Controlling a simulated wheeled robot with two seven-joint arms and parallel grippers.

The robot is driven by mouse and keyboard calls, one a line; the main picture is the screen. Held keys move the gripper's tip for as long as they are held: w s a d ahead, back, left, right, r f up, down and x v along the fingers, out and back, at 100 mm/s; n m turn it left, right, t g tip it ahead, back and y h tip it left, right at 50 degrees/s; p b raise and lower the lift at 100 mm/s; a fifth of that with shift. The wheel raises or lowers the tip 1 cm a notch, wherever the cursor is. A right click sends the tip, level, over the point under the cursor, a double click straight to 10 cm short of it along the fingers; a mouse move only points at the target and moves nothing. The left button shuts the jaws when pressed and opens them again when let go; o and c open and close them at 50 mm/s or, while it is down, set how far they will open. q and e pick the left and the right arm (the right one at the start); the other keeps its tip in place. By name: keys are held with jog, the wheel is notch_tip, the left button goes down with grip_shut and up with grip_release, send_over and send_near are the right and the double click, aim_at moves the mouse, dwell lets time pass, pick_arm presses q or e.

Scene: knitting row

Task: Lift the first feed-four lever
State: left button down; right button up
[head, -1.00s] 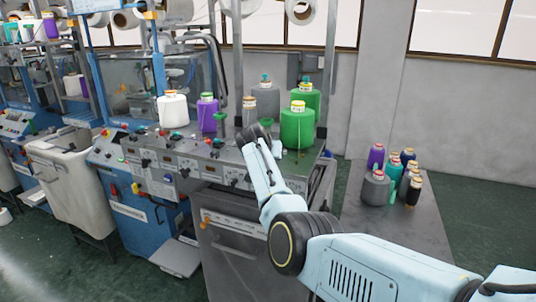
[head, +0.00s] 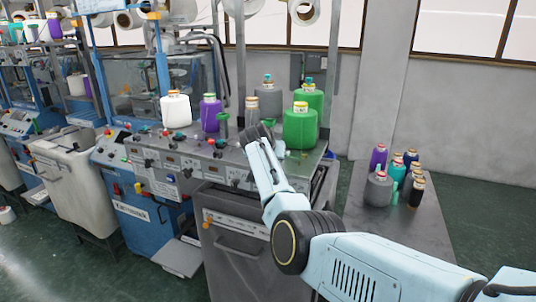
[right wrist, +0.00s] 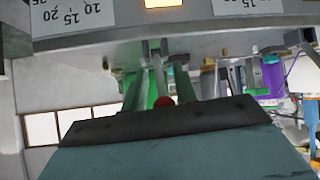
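My right arm reaches in from the right in the head view. Its dark gripper (head: 258,132) is over the right part of the knitting machine's control panel (head: 182,160), beside the green yarn cone. The fingers are too small there to tell open from shut. Small red and black lever knobs (head: 211,141) line the panel's top, left of the gripper; I cannot tell which is the first feed-four lever. In the right wrist view, a small red knob (right wrist: 163,101) shows just beyond the gripper's dark edge, between pale green upright shapes. My left gripper is out of view.
A large green cone (head: 299,130), a purple cone (head: 210,114) and a white cone (head: 175,109) stand on the machine top. Several small cones stand on a grey side table (head: 395,238) at right. The panel underside (right wrist: 200,40) crosses the wrist view.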

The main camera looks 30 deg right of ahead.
jog(key=b+v, duration=0.1)
jog(key=v, duration=1.2)
jog(key=shift+b, duration=0.35)
jog(key=shift+s, duration=0.1)
jog(key=shift+c, duration=0.3)
